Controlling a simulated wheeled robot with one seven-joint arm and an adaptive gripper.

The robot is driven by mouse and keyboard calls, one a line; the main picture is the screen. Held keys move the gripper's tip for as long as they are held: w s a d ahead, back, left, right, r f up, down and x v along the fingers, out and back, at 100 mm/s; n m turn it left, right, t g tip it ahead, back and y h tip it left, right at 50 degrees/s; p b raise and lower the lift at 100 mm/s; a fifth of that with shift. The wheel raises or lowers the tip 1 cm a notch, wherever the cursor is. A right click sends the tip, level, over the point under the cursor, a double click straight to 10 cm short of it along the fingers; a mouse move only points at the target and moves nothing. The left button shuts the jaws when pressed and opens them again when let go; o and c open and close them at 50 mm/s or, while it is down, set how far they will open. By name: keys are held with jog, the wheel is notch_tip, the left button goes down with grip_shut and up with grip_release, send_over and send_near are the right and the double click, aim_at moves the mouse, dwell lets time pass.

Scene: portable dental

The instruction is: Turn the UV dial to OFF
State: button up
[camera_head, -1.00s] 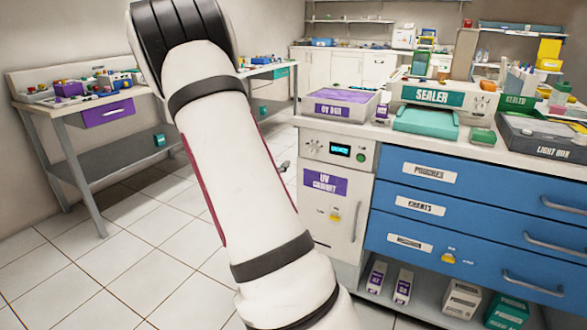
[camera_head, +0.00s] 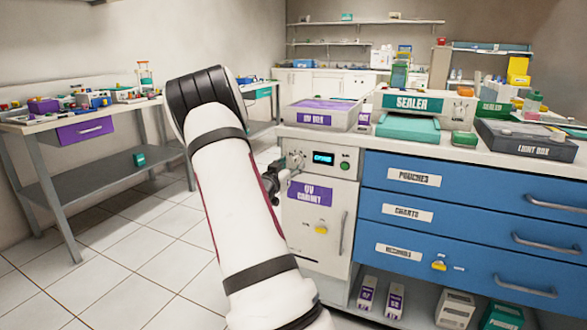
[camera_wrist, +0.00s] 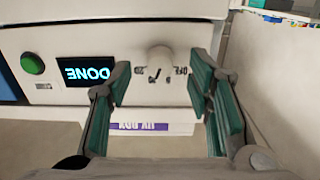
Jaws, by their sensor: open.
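The UV dial (camera_wrist: 159,64) is a pale round knob on the UV cabinet's white front panel. It shows upside down in the wrist view, with a dark mark on it and small labels at both sides. I cannot tell surely which label the mark points to. My gripper (camera_wrist: 160,86) is open, with one green-padded finger on each side of the dial and a gap to it. In the head view, my gripper (camera_head: 279,179) is at the cabinet's upper left, and the dial (camera_head: 297,160) is partly hidden. The UV cabinet (camera_head: 333,235) is shut.
A lit display (camera_wrist: 88,72) reads DONE beside a green button (camera_wrist: 33,63). A UV box (camera_head: 321,117) and a sealer (camera_head: 412,105) stand on the counter above. Blue drawers (camera_head: 455,190) are at the right. Tiled floor (camera_head: 140,270) is clear at the left.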

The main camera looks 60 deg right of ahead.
aim_at(296, 161)
jog(key=shift+w+d, duration=0.1)
jog(key=shift+d, duration=1.1)
grip_shut()
